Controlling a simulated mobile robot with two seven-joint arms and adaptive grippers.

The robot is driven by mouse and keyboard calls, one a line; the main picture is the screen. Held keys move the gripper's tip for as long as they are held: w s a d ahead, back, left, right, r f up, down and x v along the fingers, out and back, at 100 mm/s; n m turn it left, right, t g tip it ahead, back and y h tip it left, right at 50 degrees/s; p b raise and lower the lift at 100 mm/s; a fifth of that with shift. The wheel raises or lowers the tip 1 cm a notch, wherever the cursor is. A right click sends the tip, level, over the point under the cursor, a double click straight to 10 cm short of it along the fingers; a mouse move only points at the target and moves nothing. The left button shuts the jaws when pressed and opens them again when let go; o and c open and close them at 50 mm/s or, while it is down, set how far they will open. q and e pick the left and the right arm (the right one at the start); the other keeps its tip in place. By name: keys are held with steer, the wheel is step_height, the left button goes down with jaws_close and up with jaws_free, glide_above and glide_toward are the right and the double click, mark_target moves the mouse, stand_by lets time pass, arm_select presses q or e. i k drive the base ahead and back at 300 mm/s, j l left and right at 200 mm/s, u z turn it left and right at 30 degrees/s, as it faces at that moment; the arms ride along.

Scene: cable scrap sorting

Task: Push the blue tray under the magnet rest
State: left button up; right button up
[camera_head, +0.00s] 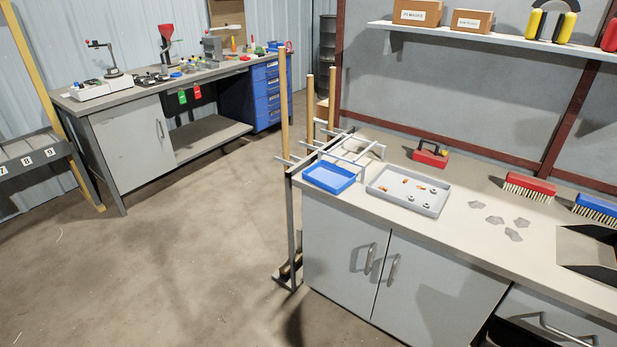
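The blue tray (331,179) lies empty on the left end of the right-hand workbench, close to its front edge. A pale metal bar frame (357,154), which looks like the magnet rest, stands just behind the tray. I cannot tell whether the tray's rear edge reaches beneath its bars. A red block magnet with a dark handle (430,153) sits on the bench to the right of the frame. Neither of my grippers is in view.
A grey tray (407,205) with copper-coloured and metal bits stands right of the blue tray. Grey flakes (495,220), a red brush (530,187) and a blue brush (598,207) lie farther right. Upright wooden poles (283,100) rise at the bench's left end. The floor in front is clear.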

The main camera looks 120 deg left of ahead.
mark_target(330, 177)
steer(key=u, duration=3.65)
steer(key=i+j, duration=0.05)
steer(key=j, duration=0.05)
